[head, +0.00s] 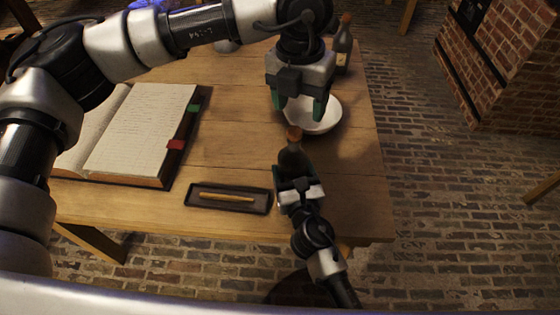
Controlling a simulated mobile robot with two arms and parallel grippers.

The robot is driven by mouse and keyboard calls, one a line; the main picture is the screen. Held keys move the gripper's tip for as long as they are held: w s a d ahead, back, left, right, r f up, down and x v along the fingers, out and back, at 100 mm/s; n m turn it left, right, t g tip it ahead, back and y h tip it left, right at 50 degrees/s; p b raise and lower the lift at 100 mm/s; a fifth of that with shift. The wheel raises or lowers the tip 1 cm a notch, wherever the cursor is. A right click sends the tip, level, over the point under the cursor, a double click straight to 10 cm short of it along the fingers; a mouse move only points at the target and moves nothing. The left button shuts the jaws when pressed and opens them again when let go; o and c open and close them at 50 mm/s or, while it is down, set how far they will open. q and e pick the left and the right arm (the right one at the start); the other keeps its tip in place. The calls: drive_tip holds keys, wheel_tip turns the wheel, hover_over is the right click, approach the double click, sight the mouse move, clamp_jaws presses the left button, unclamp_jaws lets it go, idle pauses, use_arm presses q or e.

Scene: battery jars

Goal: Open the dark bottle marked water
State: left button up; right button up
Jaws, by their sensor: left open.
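A dark bottle (293,159) with a brown cork stopper (294,134) stands near the front right of the wooden table. My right gripper (297,179) is at its lower part, on the near side. Its fingers are mostly hidden, so I cannot tell whether they are closed on the bottle. My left gripper (300,108) is open and empty, with green fingertips pointing down, above and beyond the cork, in front of the white bowl. A second dark bottle (343,45) with a cork and a pale label stands at the back right, partly hidden by my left arm. I cannot read any marking.
A white bowl (326,117) sits behind the near bottle. An open book (140,130) with coloured tabs lies at left. A dark tray (196,204) with a yellowish stick lies at the front edge. The table's right strip (358,170) is clear.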

use_arm(q)
drive_tip(key=s+d+r+n+g+h, duration=0.25)
drive_tip(key=s+d+g+h, duration=0.45)
drive_tip(key=s+h, duration=0.5)
drive_tip(key=w+a+r+n+t+h, duration=0.4)
drive_tip(key=w+n+t+h, duration=0.1)
drive_tip(key=n+t+h, duration=0.5)
drive_tip(key=n+t+y, duration=0.8)
drive_tip(key=n+y, duration=0.4)
drive_tip(key=n, duration=0.7)
approach(300, 128)
drive_tip(key=shift+t+h, duration=0.3)
drive_tip(key=x, duration=0.3)
drive_tip(key=f+x, duration=0.1)
drive_tip(key=x, duration=0.6)
drive_tip(key=shift+w+d+f, duration=0.1)
drive_tip(key=shift+w+f, duration=0.1)
drive_tip(key=shift+w, duration=0.05)
